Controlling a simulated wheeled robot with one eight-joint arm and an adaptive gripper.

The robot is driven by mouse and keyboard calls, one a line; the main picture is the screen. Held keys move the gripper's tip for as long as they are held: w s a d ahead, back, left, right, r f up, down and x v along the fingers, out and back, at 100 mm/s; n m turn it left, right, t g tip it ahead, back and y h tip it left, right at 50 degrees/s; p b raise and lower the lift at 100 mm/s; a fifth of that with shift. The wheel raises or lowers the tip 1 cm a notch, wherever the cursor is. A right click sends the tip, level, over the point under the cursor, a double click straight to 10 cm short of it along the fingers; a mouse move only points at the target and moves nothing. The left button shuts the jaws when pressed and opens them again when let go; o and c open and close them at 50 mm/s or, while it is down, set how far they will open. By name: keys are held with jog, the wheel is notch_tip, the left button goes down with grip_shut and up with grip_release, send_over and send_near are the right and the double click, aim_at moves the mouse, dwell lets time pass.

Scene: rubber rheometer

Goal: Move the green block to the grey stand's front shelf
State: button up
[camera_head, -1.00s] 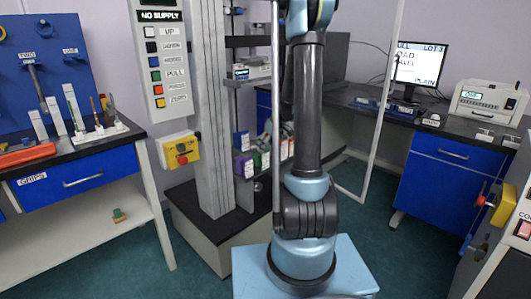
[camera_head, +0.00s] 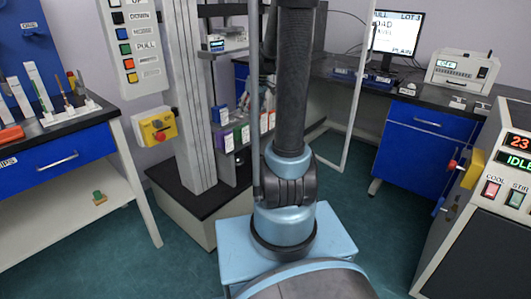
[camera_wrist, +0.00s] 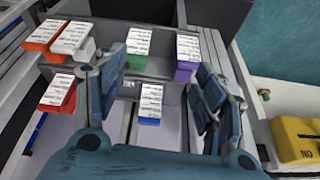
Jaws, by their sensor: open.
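A blue block (camera_wrist: 150,104) sits in the nearer row, also between the fingers.
A yellow box (camera_wrist: 297,138) is at the right. In the head view, a grey column (camera_head: 185,95) stands left of the stand. Teal floor (camera_head: 375,235) is clear.

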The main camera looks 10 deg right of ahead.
jog(key=s+a+m+h, duration=0.1)
jog(key=s+m, duration=0.2)
jog(key=s, duration=1.6)
jog(key=s+f+m+g+h, duration=0.1)
jog(key=s+f, duration=0.4)
jog(key=s, duration=0.8)
jog(key=shift+s+d+f+m, duration=0.2)
jog(key=shift+s+d+m, duration=0.15)
jog(key=shift+m, duration=0.55)
jog(key=shift+w+a+f, duration=0.1)
jog(key=shift+w+f, duration=0.1)
jog(key=shift+w, duration=0.2)
